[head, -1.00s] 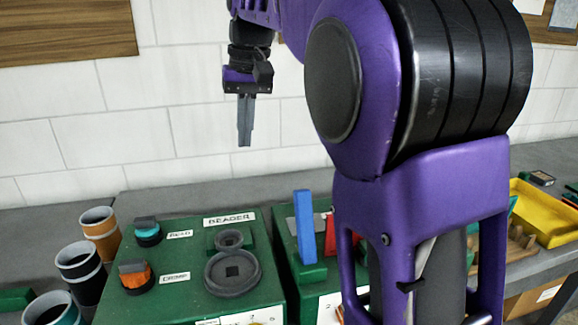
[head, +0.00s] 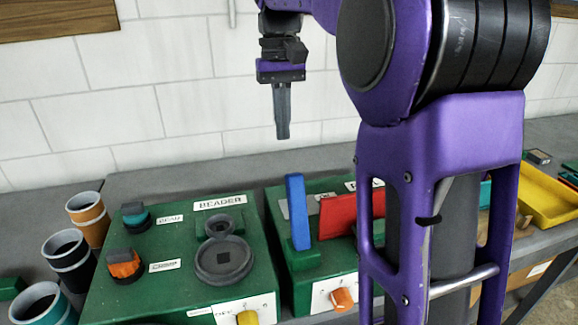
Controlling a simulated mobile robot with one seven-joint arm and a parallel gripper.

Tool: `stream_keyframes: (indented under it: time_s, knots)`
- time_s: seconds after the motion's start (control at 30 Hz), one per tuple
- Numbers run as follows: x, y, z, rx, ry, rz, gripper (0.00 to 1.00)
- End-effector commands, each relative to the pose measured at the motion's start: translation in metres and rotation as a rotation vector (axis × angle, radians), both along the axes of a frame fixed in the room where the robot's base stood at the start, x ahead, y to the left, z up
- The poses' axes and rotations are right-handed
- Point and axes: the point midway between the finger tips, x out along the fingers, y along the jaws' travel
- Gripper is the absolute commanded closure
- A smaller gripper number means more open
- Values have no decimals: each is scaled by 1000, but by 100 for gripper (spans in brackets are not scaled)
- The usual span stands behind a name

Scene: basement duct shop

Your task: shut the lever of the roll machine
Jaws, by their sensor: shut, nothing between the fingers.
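The roll machine is probably the green box (head: 278,196) right of the beader; its label is mostly hidden behind my arm. A blue upright bar (head: 299,212), which looks like its lever, rises from a green block at its left side. A red plate (head: 338,214) stands to the right of the bar, partly hidden by my arm. An orange knob (head: 342,299) is on the front face. My gripper (head: 283,135) hangs pointing down, shut and empty, well above the bench, behind and above the blue bar and apart from it.
The green beader box (head: 120,290) with a dark round wheel, two knobs and a yellow front knob (head: 247,317) stands left. Several cups, including an orange one (head: 88,217), stand further left. A yellow tray (head: 545,200) lies right. A white wall is behind.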

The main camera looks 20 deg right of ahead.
Motion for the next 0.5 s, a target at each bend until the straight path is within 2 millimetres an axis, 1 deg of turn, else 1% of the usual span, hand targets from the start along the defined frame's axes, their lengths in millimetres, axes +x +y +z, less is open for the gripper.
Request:
stream_keyframes:
  time_s: [0.17, 0.2, 0.4, 0.43, 0.5]
  knots:
    - [-5, 0, -37, 0, 5, 0, 100]
    - [-6, 0, -48, 0, 5, 0, 100]
    - [-10, 0, -89, 0, 3, 0, 100]
    - [-15, 0, -80, 0, -3, 0, 100]
    - [-25, 0, -75, 0, -3, 0, 100]
